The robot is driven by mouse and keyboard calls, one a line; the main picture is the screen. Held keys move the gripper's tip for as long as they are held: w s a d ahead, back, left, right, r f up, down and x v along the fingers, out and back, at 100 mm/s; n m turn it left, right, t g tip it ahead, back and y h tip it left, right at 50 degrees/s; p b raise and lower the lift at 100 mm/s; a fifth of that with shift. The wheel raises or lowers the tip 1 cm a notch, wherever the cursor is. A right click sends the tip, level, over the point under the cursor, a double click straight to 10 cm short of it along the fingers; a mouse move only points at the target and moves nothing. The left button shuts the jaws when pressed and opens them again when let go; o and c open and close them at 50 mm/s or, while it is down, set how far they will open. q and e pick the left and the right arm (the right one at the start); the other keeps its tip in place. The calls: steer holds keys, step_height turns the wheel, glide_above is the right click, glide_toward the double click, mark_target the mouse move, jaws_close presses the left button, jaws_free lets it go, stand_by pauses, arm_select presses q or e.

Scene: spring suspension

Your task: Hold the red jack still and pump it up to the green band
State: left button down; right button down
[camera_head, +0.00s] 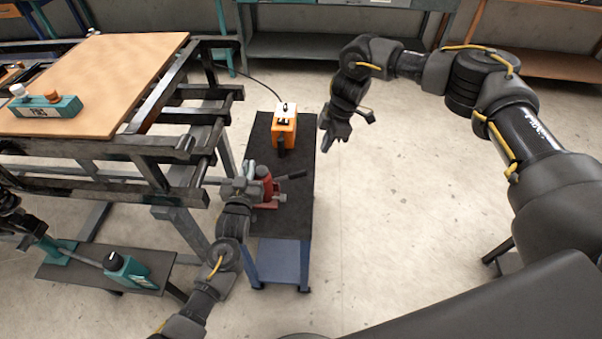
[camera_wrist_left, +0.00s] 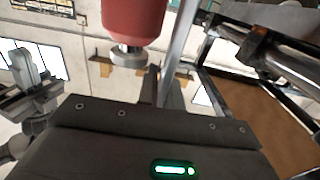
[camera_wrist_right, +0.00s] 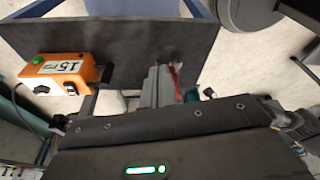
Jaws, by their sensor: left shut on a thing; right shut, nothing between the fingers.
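The red jack (camera_head: 267,188) stands on the dark top of a small blue-legged stand, in the middle of the head view. Its dark pump handle (camera_head: 292,175) sticks out to the right. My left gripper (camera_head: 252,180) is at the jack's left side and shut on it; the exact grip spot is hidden. The left wrist view shows the red body (camera_wrist_left: 133,18) close in front of the fingers (camera_wrist_left: 160,88). I cannot make out a green band.
An orange box (camera_head: 283,130) with a cable sits on the stand's far part; it also shows in the right wrist view (camera_wrist_right: 62,72). A dark steel frame with a wooden top (camera_head: 110,75) stands close on the left. The floor (camera_head: 400,220) to the right is open.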

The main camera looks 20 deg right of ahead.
stand_by(0.5)
steer(key=shift+w+a+f+y, duration=0.1)
steer(key=shift+a+f+y, duration=1)
steer(key=shift+a+y, duration=0.15)
